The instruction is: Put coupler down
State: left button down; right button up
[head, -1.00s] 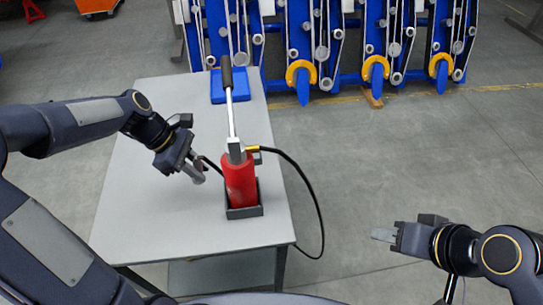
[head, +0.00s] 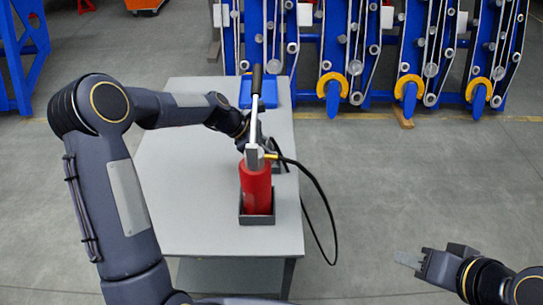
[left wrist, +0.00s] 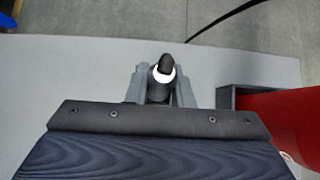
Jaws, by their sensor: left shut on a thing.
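My left gripper (left wrist: 161,85) is shut on the coupler (left wrist: 164,70), a dark rounded piece with a bright white ring, seen between the two grey fingers in the left wrist view. The grey table top lies beneath it; whether the coupler touches the table I cannot tell. In the head view my left arm reaches across the table to behind the red pump (head: 256,188), whose body and lever hide the fingertips and the coupler. My right gripper (head: 408,259) is off the table at the lower right, holding nothing visible; its finger gap cannot be made out.
The pump stands in a dark tray (head: 257,219) on the grey table (head: 185,190), its lever upright. A black hose (head: 326,205) loops from it over the table's right edge. A blue object (head: 245,92) lies at the back. The table's left part is clear.

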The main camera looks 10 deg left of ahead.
pick_arm(q)
jog(key=shift+w+d+f, duration=0.2)
jog(key=shift+w+f, duration=0.1)
jog(key=shift+f, duration=0.1)
notch_tip(320, 180, down, 3)
jog(key=shift+f, duration=0.15)
jog(key=c, duration=1.3)
grip_release()
jog(key=shift+w+a+r, duration=0.1)
jog(key=shift+a+r, duration=0.15)
jog(key=shift+r, duration=0.05)
jog(key=v, duration=1)
jog(key=shift+a+r, duration=0.2)
jog(key=shift+r, duration=0.05)
jog(key=s+a+r+m+t+y, duration=0.1)
jog(key=s+r+m, duration=0.4)
jog(key=s, duration=0.3)
jog(key=s+a+r+m+t+y, duration=0.1)
jog(key=s+r+m+y, duration=0.1)
jog(key=s+r+m, duration=0.45)
jog(key=shift+s+d+f+m+t+y, duration=0.1)
jog(key=shift+s+f+m+t+y, duration=0.35)
jog(key=shift+s+m, duration=1.55)
jog(key=shift+s+d+f+m+t+y, duration=0.15)
jog(key=shift+s+f+m, duration=0.5)
jog(key=shift+s, duration=2.85)
jog(key=shift+s+f+m+t+y, duration=0.25)
jog(key=shift+s+f+m, duration=0.65)
jog(key=shift+s, duration=1.9)
